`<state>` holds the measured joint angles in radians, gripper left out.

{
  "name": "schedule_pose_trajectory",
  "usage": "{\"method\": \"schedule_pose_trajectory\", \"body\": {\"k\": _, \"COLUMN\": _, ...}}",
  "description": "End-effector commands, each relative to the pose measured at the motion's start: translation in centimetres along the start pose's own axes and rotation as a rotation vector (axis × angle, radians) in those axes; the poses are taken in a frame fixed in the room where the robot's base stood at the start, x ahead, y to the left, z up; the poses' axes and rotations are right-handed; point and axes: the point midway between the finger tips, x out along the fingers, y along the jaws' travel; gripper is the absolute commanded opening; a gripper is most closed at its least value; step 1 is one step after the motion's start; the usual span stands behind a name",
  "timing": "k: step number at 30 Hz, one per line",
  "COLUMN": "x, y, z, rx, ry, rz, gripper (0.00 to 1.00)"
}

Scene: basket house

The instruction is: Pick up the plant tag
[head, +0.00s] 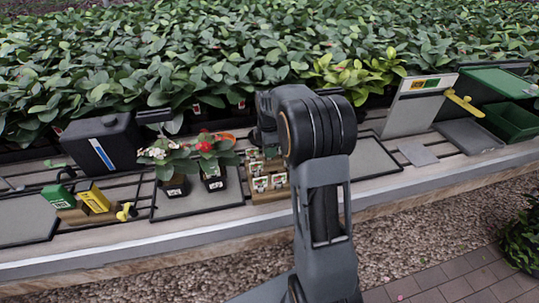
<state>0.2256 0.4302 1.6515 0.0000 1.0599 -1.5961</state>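I cannot tell for certain which item is the plant tag. A yellow T-shaped piece (465,103) lies at the right, beside a pale upright panel. A smaller yellow piece (126,211) is at the left, next to a yellow box. A wooden tray (270,195) holds several small pale labelled items (261,184), partly behind my arm. My arm rises in the middle of the head view and bends away over the bench. The fingers of my gripper are hidden behind it, so I see neither their opening nor anything held.
Two potted flowers, white (173,185) and red (213,178), stand left of the tray. A black canister (100,145), yellow box (95,198) and green box (58,196) are farther left. A pale panel (408,107) and green bin (512,121) are right. Dense foliage lines the back.

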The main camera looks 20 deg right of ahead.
Motion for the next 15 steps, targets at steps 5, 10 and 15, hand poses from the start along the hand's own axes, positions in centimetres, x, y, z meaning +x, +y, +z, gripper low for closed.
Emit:
{"method": "schedule_pose_trajectory", "body": {"k": 5, "x": 0.01, "y": 0.00, "z": -0.01, "rx": 0.000, "ry": 0.000, "rz": 0.000, "gripper": 0.36}}
{"method": "schedule_pose_trajectory", "body": {"k": 10, "x": 0.00, "y": 0.01, "z": -0.01, "rx": 0.000, "ry": 0.000, "rz": 0.000, "gripper": 0.23}}
{"method": "schedule_pose_trajectory", "body": {"k": 15, "x": -0.02, "y": 0.01, "z": -0.01, "rx": 0.000, "ry": 0.000, "rz": 0.000, "gripper": 0.07}}
